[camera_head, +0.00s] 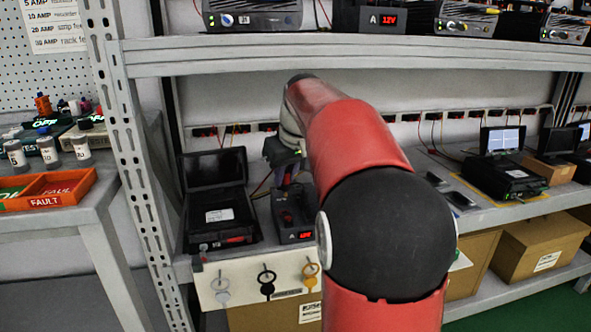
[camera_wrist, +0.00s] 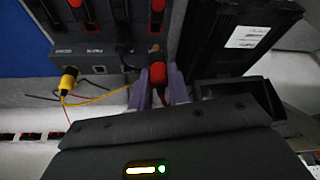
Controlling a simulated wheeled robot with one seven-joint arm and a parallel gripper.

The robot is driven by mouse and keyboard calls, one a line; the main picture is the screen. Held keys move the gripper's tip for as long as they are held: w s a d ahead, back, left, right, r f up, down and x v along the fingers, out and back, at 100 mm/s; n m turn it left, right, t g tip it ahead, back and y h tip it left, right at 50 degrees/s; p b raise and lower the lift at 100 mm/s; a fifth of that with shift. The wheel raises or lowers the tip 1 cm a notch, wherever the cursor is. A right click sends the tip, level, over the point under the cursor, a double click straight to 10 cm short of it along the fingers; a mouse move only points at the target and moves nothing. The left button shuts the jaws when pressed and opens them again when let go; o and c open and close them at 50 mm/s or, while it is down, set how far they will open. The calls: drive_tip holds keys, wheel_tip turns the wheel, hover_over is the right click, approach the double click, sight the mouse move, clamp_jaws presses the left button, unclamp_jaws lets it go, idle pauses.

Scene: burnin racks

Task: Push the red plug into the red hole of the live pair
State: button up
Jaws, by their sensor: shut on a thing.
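The red plug (camera_wrist: 158,74) is between the two purple fingers of my gripper (camera_wrist: 160,88) in the wrist view. My gripper is shut on it. The plug's end points at the face of a dark unit (camera_wrist: 110,62), close to its edge; I cannot tell whether it touches or sits in a hole. The red hole is not visible. My arm partly covers that unit, and the plug cannot be made out there.
A yellow plug (camera_wrist: 69,78) with a yellow wire is beside the red plug. An open black case (camera_head: 217,205) stands left of the unit. The shelf above (camera_head: 330,57) and a rack upright (camera_head: 140,180) bound the space. Grey, black and orange keys (camera_head: 267,280) hang in front.

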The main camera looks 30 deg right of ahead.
sight(286, 192)
drive_tip(key=shift+w+f, duration=0.2)
drive_tip(key=shift+w, duration=0.1)
drive_tip(key=shift+f+b, duration=1.65)
drive_tip(key=shift+b, duration=0.1)
drive_tip(key=shift+f, duration=0.35)
idle(0.9)
drive_tip(key=shift+f+b, duration=0.45)
drive_tip(key=shift+f, duration=0.8)
idle(1.5)
drive_tip(key=o, duration=0.9)
drive_tip(key=shift+o, duration=0.3)
